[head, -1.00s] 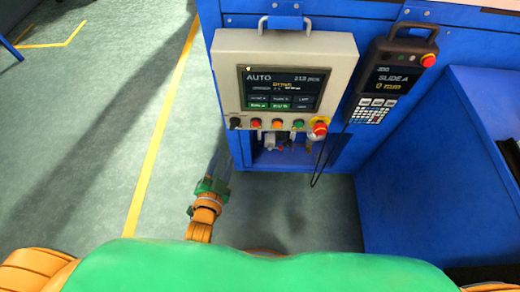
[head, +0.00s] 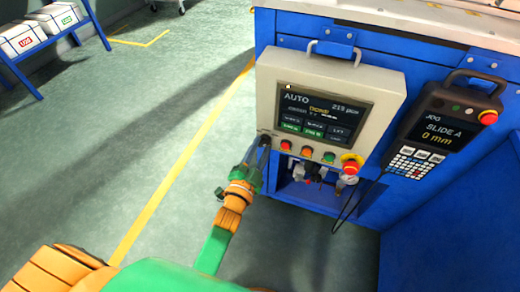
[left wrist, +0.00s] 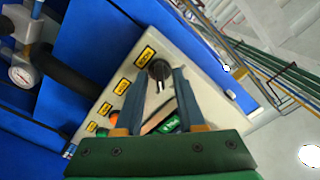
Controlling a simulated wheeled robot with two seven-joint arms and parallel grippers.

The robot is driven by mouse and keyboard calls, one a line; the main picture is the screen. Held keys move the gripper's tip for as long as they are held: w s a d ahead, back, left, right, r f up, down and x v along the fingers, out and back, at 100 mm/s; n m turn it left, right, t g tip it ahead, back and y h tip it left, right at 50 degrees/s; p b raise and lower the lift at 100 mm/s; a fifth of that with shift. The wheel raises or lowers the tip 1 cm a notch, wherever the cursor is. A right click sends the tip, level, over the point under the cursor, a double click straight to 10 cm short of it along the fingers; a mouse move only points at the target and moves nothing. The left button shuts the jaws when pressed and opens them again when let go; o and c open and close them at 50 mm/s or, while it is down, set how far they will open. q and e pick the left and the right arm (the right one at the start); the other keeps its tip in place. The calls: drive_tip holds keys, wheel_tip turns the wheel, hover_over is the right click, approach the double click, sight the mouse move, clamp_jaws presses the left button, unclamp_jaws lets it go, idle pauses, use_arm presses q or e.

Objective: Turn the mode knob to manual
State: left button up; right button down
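The cream control panel (head: 385,85) hangs on the blue machine, and its screen (head: 312,118) reads AUTO. The black mode knob (left wrist: 158,70) sits on the panel face in the left wrist view, beside a yellow label. In the head view my gripper hides most or all of the knob. My left gripper (head: 262,148) is at the panel's lower left corner. The left wrist view shows its two fingers (left wrist: 160,74) apart, one on each side of the knob. I cannot tell if they touch it. My right gripper is not in view.
Red, orange and green buttons (head: 307,151) and a red emergency stop (head: 351,165) line the panel's bottom edge. A jog pendant (head: 440,130) with a cable hangs at right. A blue rack with boxes (head: 60,17) stands at far left. The floor to the left is open.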

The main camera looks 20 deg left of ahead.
use_arm(q)
clamp_jaws()
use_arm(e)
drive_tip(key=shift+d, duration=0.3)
use_arm(q)
drive_tip(key=shift+n, duration=0.3)
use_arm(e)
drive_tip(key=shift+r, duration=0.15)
use_arm(q)
drive_tip(key=n+p, duration=0.1)
drive_tip(key=n, duration=0.2)
drive_tip(key=shift+n+p, duration=0.3)
drive_tip(key=shift+p, duration=0.05)
drive_tip(key=shift+n+p, duration=0.3)
drive_tip(key=shift+n, duration=1.9)
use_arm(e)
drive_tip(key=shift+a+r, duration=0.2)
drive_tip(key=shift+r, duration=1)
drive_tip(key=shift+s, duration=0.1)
use_arm(q)
drive_tip(key=shift+o, duration=1.1)
unclamp_jaws()
drive_tip(key=shift+s, duration=0.15)
